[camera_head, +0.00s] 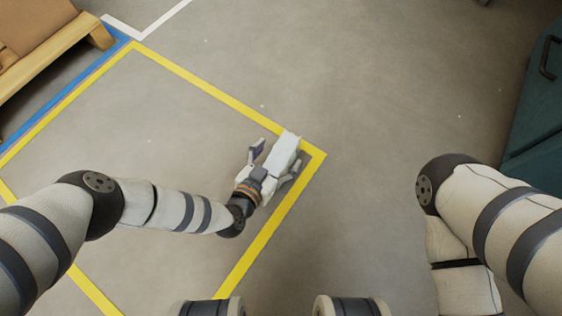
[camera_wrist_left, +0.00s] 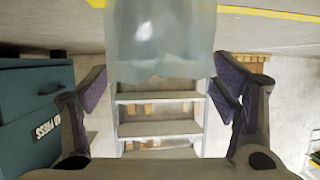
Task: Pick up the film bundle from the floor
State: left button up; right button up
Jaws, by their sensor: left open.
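The film bundle (camera_head: 284,151) is a pale, whitish block on the floor inside the front right corner of the yellow floor marking. In the left wrist view it is a translucent, pale bundle (camera_wrist_left: 160,40) at the top centre. My left gripper (camera_head: 277,159) is open, with one finger on each side of the bundle in the head view. In the left wrist view both fingers (camera_wrist_left: 160,75) stand spread, with the bundle's near end between their tips. I cannot tell whether either finger touches it. My right arm shows at the right, but its gripper is out of view.
Yellow tape (camera_head: 262,241) outlines the floor area around the bundle. A wooden pallet with a brown box (camera_head: 30,25) is at the top left. A teal cabinet (camera_head: 535,120) stands at the right edge. Open grey floor (camera_head: 380,90) lies between. White steps (camera_wrist_left: 160,128) show in the wrist view.

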pick_arm(q)
jog(key=shift+c, duration=0.6)
jog(key=c, duration=1.2)
jog(key=shift+c, duration=0.2)
